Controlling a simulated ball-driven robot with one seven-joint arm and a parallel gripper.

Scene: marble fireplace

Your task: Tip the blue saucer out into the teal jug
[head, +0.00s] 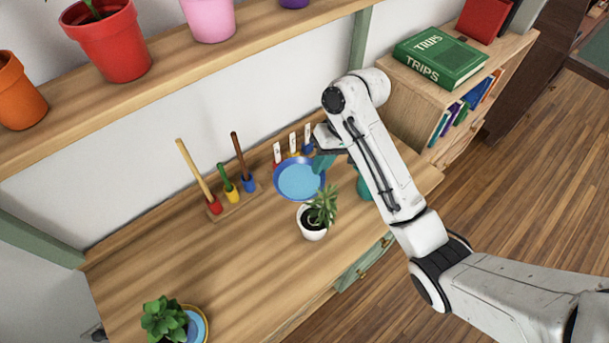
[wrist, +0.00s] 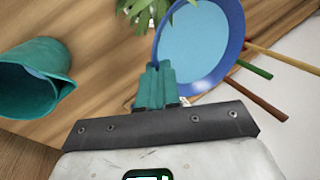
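The blue saucer (head: 299,181) has a dark blue rim and a lighter blue inside. My gripper (head: 322,163) is shut on its rim, with teal fingers. In the wrist view the saucer (wrist: 198,42) stands out just beyond the fingers (wrist: 155,88). I make out no loose thing in it. The teal jug (head: 363,188) stands on the wooden top to the right of the saucer, partly hidden behind my arm. In the wrist view the jug (wrist: 32,78) is at the left, apart from the saucer, its mouth and spout in sight.
A potted succulent (head: 314,220) stands close in front of the saucer. Several upright tools with coloured bases (head: 230,190) stand at the left, and white-labelled items (head: 293,148) behind. Another plant (head: 165,320) sits at the near left. The middle of the wooden top (head: 190,258) is clear.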

